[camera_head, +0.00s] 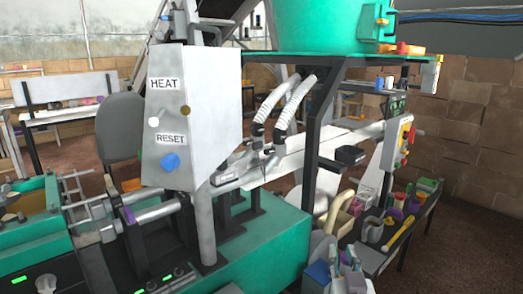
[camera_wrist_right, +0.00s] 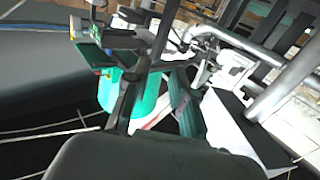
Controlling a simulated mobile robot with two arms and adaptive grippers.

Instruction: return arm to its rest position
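A small part of what looks like my right gripper (camera_head: 346,259) shows at the bottom of the head view, with grey and light blue parts beneath it. It is beside the front of the green machine, near a side shelf. It is too small to tell its finger gap or anything held. In the right wrist view a large dark rounded shape fills the bottom, and the fingertips are not clear. My left gripper is not in view.
A grey control box (camera_head: 192,115) marked HEAT and RESET stands on the green machine bed (camera_head: 262,240). A black frame (camera_head: 318,150) carries a green hopper (camera_head: 315,25). A shelf (camera_head: 398,240) with cups and tools stands at the right. Open floor (camera_head: 460,240) lies beyond it.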

